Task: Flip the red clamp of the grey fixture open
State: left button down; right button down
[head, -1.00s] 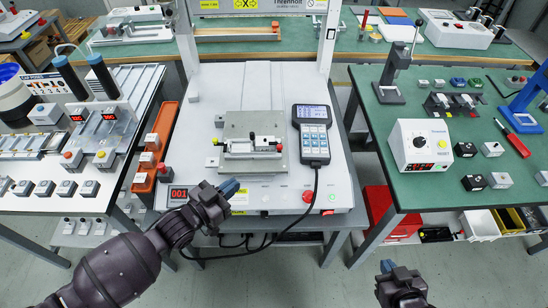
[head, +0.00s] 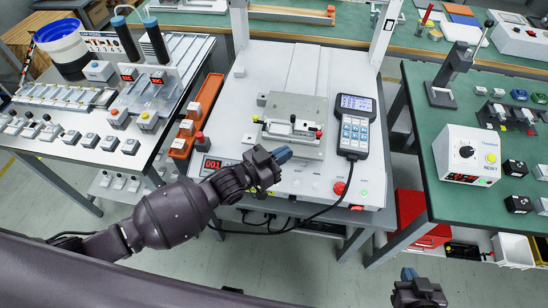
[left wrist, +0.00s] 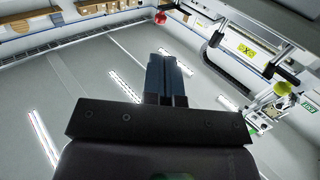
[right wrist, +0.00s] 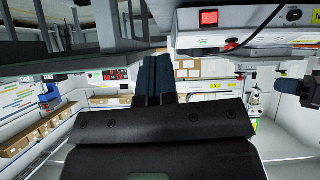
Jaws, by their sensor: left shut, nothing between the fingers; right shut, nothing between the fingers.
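The grey fixture (head: 298,107) lies flat on the white machine bed in the head view. Its clamp (head: 290,128) runs along the near part of the plate, with a red tip (head: 318,134) at the right end and a black knob above. I cannot tell the clamp's exact state. My left gripper (head: 282,155) is shut and empty, just in front of the fixture's near edge, appearing apart from it. Its shut fingers show in the left wrist view (left wrist: 167,62). My right gripper (head: 408,274) is shut and empty, low at the right, away from the fixture.
A handheld pendant (head: 354,125) lies right of the fixture, its cable looping in front. A red button (head: 339,188) sits on the bed's front, and a red counter display (head: 211,164) at its left. Gantry posts (head: 385,35) rise behind. Side tables flank the bed.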

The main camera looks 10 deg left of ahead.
aim_at(317, 135)
pick_arm(q)
jog(key=x, duration=0.7)
jog(key=shift+f+b, duration=0.1)
jog(key=shift+b, duration=0.2)
jog(key=shift+w+d, duration=0.55)
jog(key=shift+w, duration=0.05)
pick_arm(e)
jog(key=shift+w, duration=0.4)
jog(key=shift+s+f, duration=0.15)
